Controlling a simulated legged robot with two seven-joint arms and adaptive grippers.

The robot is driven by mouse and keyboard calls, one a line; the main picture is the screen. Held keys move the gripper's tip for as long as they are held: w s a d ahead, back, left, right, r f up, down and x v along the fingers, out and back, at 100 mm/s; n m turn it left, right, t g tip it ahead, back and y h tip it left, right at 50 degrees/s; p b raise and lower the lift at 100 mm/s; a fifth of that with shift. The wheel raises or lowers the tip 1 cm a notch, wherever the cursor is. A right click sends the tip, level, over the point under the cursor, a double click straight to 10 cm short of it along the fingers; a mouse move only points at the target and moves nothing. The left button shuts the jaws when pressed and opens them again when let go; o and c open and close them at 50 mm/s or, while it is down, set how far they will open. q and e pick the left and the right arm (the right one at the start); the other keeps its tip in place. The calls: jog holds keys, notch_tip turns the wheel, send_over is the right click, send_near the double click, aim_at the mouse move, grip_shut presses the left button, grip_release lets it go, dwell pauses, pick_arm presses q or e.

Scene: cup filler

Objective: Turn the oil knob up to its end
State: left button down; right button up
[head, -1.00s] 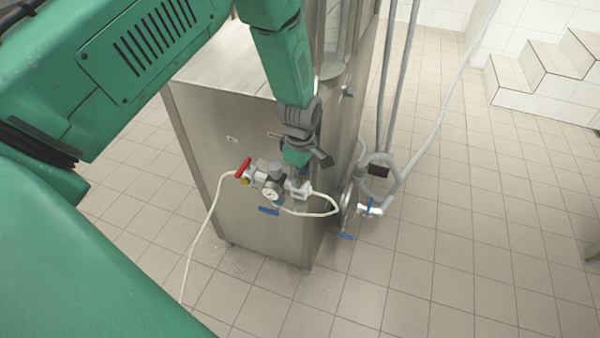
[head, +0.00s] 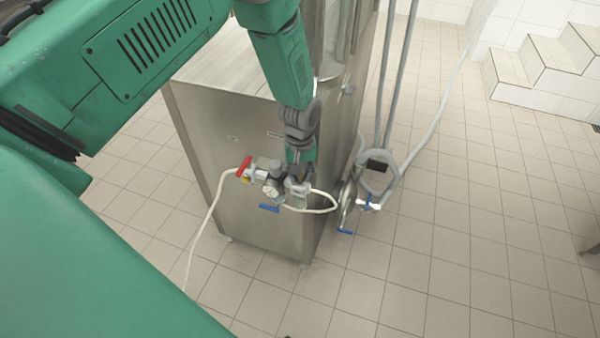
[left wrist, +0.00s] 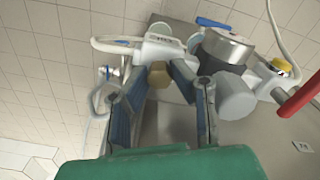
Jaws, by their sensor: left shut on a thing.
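The oil knob (left wrist: 158,76) looks like a small tan, faceted knob on the white valve body (left wrist: 160,50). My left gripper (head: 299,176) reaches down from above to the fittings on the front of the steel machine. In the left wrist view its two dark fingers (left wrist: 157,80) lie on either side of the knob, and it is shut on the knob. In the head view the gripper hides the knob. My right gripper is in neither view.
A round gauge (head: 270,187), a red lever (head: 244,166) and a blue lever (head: 269,208) sit close left of the gripper. A grey knob (left wrist: 238,97) is beside the fingers. A white hose (head: 322,208) loops right. The tiled floor (head: 470,240) is open to the right.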

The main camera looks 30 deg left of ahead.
pick_arm(q)
jog(key=m, duration=0.4)
jog(key=shift+w+r+m, duration=0.2)
jog(key=shift+w+m, duration=0.05)
jog(key=shift+m, duration=0.05)
jog(key=shift+m+p, duration=0.35)
jog(key=shift+m, duration=2.15)
jog(key=shift+s, duration=0.1)
jog(key=c, duration=1.4)
grip_release()
jog(key=shift+s, duration=0.15)
